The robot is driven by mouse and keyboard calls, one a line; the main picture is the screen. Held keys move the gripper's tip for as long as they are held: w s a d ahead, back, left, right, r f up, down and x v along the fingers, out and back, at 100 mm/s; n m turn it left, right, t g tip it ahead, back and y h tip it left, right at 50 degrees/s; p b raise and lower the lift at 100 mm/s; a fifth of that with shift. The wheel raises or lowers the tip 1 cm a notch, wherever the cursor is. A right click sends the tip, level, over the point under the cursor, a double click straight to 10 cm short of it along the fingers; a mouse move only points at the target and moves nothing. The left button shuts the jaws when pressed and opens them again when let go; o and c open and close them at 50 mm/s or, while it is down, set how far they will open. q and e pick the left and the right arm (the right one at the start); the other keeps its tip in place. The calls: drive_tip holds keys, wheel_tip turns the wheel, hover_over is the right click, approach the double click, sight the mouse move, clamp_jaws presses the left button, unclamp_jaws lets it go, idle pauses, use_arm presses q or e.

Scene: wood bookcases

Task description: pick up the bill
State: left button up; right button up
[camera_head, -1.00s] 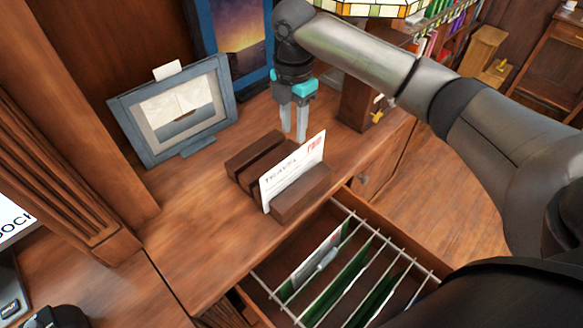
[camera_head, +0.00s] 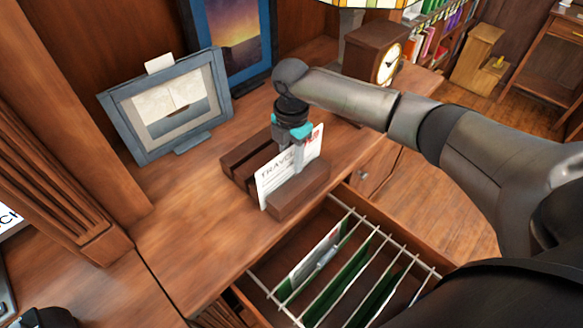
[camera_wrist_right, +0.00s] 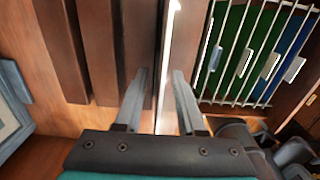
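The bill (camera_head: 277,172), a white paper with "TRAVEL" lettering and a red mark, stands upright in a slot of the dark wooden letter holder (camera_head: 303,193) on the desk. My right gripper (camera_head: 299,157) is lowered over its top edge, pointing down. In the right wrist view, the bill shows as a thin bright edge (camera_wrist_right: 168,55) between the two open fingers of that gripper (camera_wrist_right: 160,82). The fingers stand apart, and I see a gap on the left of the bill; contact on the right is unclear.
An open drawer (camera_head: 262,268) with hanging green files lies in front of the holder. A grey picture frame (camera_head: 120,118) stands left, a blue-framed picture (camera_head: 190,20) behind. A clock (camera_head: 372,50) stands at the back right. The desktop left of the holder is clear.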

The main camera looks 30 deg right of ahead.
drive_tip(key=shift+c, duration=0.4)
clamp_jaws()
drive_tip(key=shift+r, duration=0.15)
